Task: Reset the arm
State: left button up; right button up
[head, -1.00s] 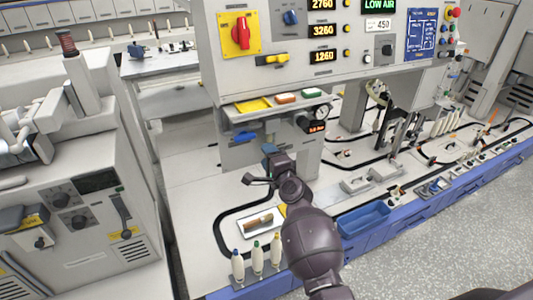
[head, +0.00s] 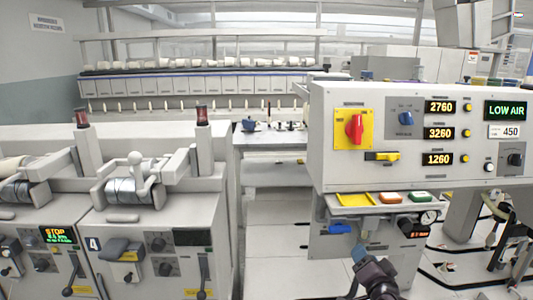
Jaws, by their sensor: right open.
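My right gripper (head: 357,268) shows at the bottom edge, right of centre. Its dark fingers are spread, and I see nothing held between them. It is in front of the lower part of the white control panel cabinet (head: 410,125), below the shelf with coloured buttons. Most of my right arm is cut off by the bottom edge. My left gripper is not in view.
A yellow tray (head: 354,200), an orange button (head: 391,198) and a gauge (head: 428,217) sit under the panel. Grey machines (head: 150,235) with levers stand at the left. A pale bench (head: 270,137) and a row of bobbins are behind.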

jog(key=s+f+n+g, duration=0.2)
jog(key=s+f, duration=0.4)
jog(key=s, duration=0.5)
jog(key=s+d+f+n+g, duration=0.1)
jog(key=s+f+n+g, duration=0.1)
jog(key=s+f+n, duration=0.2)
jog(key=s+d+f+n+g, duration=0.1)
jog(key=s+f+n+g, duration=0.1)
jog(key=s+f, duration=0.8)
jog(key=s+n, duration=0.1)
jog(key=s, duration=0.8)
jog(key=shift+s+f+g+h, duration=0.2)
jog(key=shift+s+g+h, duration=0.1)
jog(key=shift+h, duration=0.1)
dwell(1.9)
